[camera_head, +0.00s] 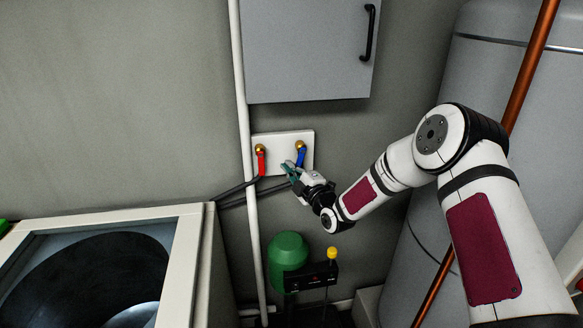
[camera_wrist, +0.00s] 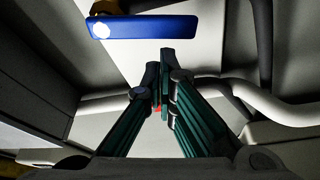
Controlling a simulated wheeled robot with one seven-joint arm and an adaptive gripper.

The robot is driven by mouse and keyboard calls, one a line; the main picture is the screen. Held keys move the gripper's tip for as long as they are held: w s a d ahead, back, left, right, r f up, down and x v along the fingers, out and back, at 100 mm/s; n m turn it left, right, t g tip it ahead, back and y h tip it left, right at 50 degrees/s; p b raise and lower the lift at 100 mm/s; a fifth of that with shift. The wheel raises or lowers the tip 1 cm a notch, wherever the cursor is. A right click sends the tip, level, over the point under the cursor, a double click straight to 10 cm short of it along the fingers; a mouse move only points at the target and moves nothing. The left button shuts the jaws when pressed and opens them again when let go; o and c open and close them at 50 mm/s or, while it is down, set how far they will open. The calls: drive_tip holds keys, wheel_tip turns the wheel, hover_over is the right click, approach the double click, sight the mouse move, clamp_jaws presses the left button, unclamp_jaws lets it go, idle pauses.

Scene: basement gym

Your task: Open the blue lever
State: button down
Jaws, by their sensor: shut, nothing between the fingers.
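The blue lever (camera_head: 301,155) is on a white wall plate (camera_head: 281,139), to the right of a red lever (camera_head: 261,160). It points downward from a brass fitting. In the wrist view the blue lever (camera_wrist: 145,27) lies across the top, just beyond the fingertips. My gripper (camera_head: 291,168) is just below and left of the blue lever's lower end. It also shows in the wrist view (camera_wrist: 160,62), with its fingers shut and nothing seen between them. Whether a fingertip touches the lever I cannot tell.
A white pipe (camera_head: 248,150) runs down the wall left of the plate. A grey cabinet (camera_head: 305,50) hangs above. A white-framed machine (camera_head: 100,265) is at lower left, a green round object (camera_head: 287,250) below, and a large grey tank (camera_head: 455,100) at right.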

drive_tip(key=shift+d, duration=0.15)
drive_tip(key=shift+w+d+f+n+g+h, duration=0.15)
drive_tip(key=shift+d+f+n+g, duration=0.15)
drive_tip(key=shift+n, duration=0.5)
drive_tip(key=shift+w+d+f+n+g+h, duration=0.1)
drive_tip(key=shift+d+f+n+g+h, duration=0.15)
drive_tip(key=shift+n, duration=0.55)
